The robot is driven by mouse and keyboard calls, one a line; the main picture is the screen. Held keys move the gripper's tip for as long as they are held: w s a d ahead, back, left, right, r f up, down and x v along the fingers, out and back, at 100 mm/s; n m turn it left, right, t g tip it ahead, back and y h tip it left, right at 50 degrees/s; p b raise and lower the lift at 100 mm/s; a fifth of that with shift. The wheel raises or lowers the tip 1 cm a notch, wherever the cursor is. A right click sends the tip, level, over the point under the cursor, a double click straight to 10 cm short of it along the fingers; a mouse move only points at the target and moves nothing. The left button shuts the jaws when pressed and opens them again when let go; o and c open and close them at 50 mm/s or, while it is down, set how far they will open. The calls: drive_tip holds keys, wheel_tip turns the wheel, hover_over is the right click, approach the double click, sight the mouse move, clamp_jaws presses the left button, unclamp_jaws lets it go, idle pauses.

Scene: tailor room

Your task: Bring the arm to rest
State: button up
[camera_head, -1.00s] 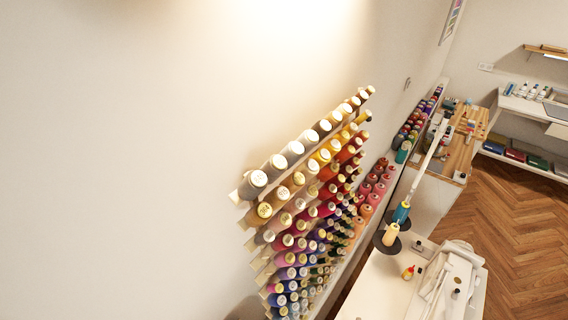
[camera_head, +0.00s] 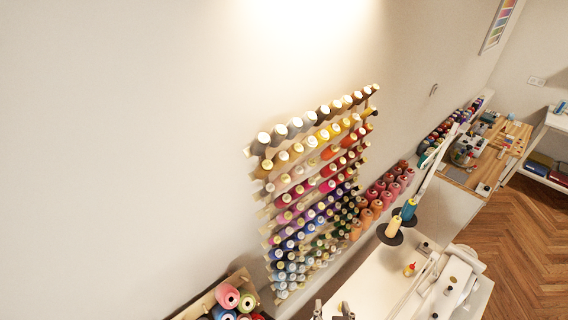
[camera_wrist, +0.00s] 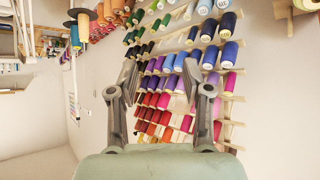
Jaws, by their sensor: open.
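My gripper (camera_wrist: 158,92) shows in the wrist view with its two grey fingers spread apart and nothing between them. Beyond the fingers is the wall rack of thread spools (camera_wrist: 172,75), which appears upside down there. In the head view, two grey tips (camera_head: 334,312) at the bottom edge look like my gripper's fingers, mostly cut off by the frame. The wall rack of spools (camera_head: 312,190) stands above and to the left of them in that picture.
A white table with a sewing machine (camera_head: 452,288) stands at the lower right, with a yellow and a blue thread cone (camera_head: 408,208) on a stand. A wooden bench (camera_head: 480,165) is behind. A box of spools (camera_head: 212,300) is at the lower left. Wooden floor (camera_head: 520,240) is open at right.

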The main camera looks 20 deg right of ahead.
drive_tip(key=w+a+r+n+t+y+p, duration=0.1)
drive_tip(key=w+a+r+n+t+y, duration=0.1)
drive_tip(key=a+r, duration=0.5)
drive_tip(key=w+a+r+n+t+y+p, duration=0.1)
drive_tip(key=w+a+r+n+y+p, duration=0.1)
drive_tip(key=a+r, duration=0.6)
drive_tip(key=a+n, duration=0.1)
drive_tip(key=a, duration=0.4)
drive_tip(key=shift+w+a+r+n+t+y, duration=0.15)
drive_tip(key=shift+w+n+t+y, duration=0.15)
drive_tip(key=shift+t+y, duration=0.1)
